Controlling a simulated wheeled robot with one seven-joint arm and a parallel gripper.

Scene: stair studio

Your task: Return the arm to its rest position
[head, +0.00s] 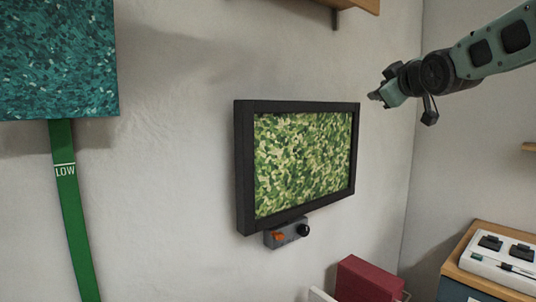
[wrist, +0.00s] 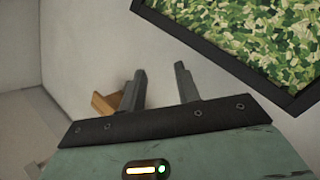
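My gripper (head: 374,97) is at the upper right in the head view, held in the air to the right of the framed green screen (head: 302,160) on the wall. In the wrist view my gripper (wrist: 160,80) shows two dark fingers standing apart with nothing between them. Part of the same screen (wrist: 262,35) fills the upper right of the wrist view. My arm comes in from the right edge of the head view.
A small grey box with an orange switch and black knob (head: 287,235) sits under the screen. A red box (head: 367,280) and a wooden-topped cabinet (head: 460,275) with a white tray (head: 505,262) stand lower right. A teal panel (head: 58,60) and green strap (head: 72,215) hang left. A shelf (head: 358,5) is above.

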